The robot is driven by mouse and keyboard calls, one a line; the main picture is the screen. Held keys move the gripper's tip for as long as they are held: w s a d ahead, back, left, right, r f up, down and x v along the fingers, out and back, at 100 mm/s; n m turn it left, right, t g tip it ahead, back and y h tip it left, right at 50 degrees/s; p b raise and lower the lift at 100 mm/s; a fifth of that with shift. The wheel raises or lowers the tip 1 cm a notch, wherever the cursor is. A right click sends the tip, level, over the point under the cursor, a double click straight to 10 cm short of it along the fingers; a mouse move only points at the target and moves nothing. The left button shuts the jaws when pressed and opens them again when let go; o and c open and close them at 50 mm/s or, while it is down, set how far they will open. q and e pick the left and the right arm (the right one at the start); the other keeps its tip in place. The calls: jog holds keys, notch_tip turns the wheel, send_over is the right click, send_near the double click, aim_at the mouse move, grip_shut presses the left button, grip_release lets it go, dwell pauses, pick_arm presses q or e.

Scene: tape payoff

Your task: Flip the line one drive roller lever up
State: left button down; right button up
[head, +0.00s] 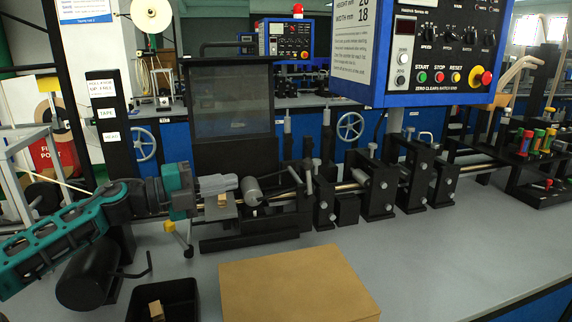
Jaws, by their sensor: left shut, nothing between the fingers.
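My left gripper (234,183) reaches in from the left on a teal and black arm. Its grey fingers are shut and empty, pointing right, just left of a grey roller (252,191) on the black machine. Right of that roller, a thin dark lever (294,174) stands tilted up to the left beside a grey-ended upright part (308,176). I cannot tell for sure that this is the drive roller lever. The gripper appears apart from it. The fingers hide part of the machine behind them. My right gripper is not in view.
Black roller stands (380,188) line the shaft to the right. A blue control box (435,50) hangs above. A brown board (298,285) and a black bin (163,302) lie in front. A dark clear guard (232,115) stands behind. The grey bench at front right is clear.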

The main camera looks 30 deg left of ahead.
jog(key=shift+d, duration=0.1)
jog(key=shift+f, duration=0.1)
pick_arm(q)
jog(key=b, duration=0.1)
send_near(303, 167)
jog(key=shift+x, duration=1.75)
jog(key=shift+w+d, duration=0.35)
jog(key=shift+w, duration=0.3)
jog(key=shift+p+x, duration=0.4)
jog(key=shift+x, duration=0.55)
jog(key=shift+f, duration=0.15)
